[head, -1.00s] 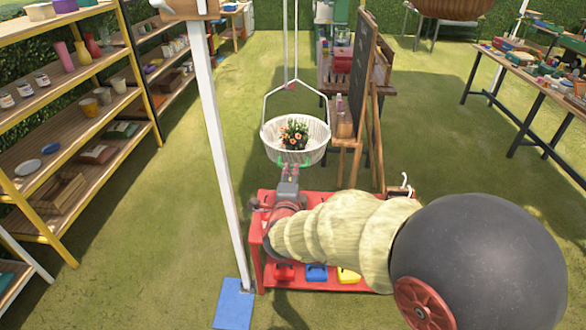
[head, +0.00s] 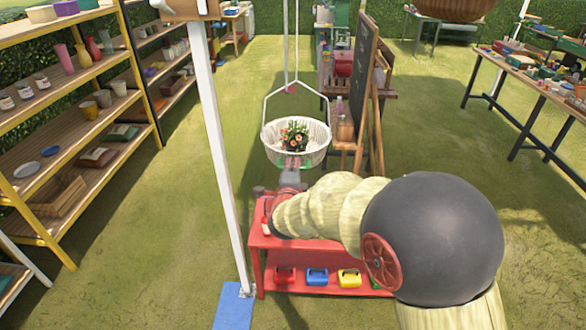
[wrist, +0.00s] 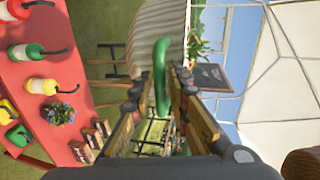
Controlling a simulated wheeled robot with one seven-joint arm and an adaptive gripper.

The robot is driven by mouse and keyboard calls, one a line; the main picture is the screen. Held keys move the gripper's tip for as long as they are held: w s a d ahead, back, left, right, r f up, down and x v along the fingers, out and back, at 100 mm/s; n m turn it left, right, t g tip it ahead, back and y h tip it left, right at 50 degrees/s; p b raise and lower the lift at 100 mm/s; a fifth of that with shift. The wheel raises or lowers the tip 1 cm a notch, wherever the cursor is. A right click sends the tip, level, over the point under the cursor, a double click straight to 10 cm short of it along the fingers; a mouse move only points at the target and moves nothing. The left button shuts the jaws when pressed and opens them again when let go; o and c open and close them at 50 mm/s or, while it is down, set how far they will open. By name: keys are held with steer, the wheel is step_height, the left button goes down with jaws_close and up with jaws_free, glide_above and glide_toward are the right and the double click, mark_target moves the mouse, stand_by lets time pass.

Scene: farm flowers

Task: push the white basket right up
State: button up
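The white basket (head: 297,156) hangs from a rope frame in the middle of the head view, with a flowering plant (head: 294,136) in it. In the wrist view its ribbed wall (wrist: 158,35) fills the upper middle, turned sideways. A green curved bar (wrist: 160,80), seemingly a handle on the basket, lies between my fingers. My gripper (wrist: 160,88) is open, with a finger on either side of the bar and gaps showing. I cannot tell whether either finger touches it. In the head view my gripper is just below and in front of the basket, partly hidden by my arm.
A red table (head: 318,252) with coloured containers stands below the basket. A white post (head: 215,140) rises at left. A chalkboard easel (head: 362,85) stands close to the basket's right. Shelves line the left; grass beyond the post is clear.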

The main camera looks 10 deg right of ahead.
jaws_close()
stand_by(0.5)
step_height(320, 180, up, 51)
steer(key=p, duration=3.2)
steer(key=shift+f, duration=0.15)
steer(key=shift+c, duration=0.5)
jaws_free()
steer(key=o, duration=0.4)
steer(key=shift+c, duration=0.2)
steer(key=shift+o, duration=0.3)
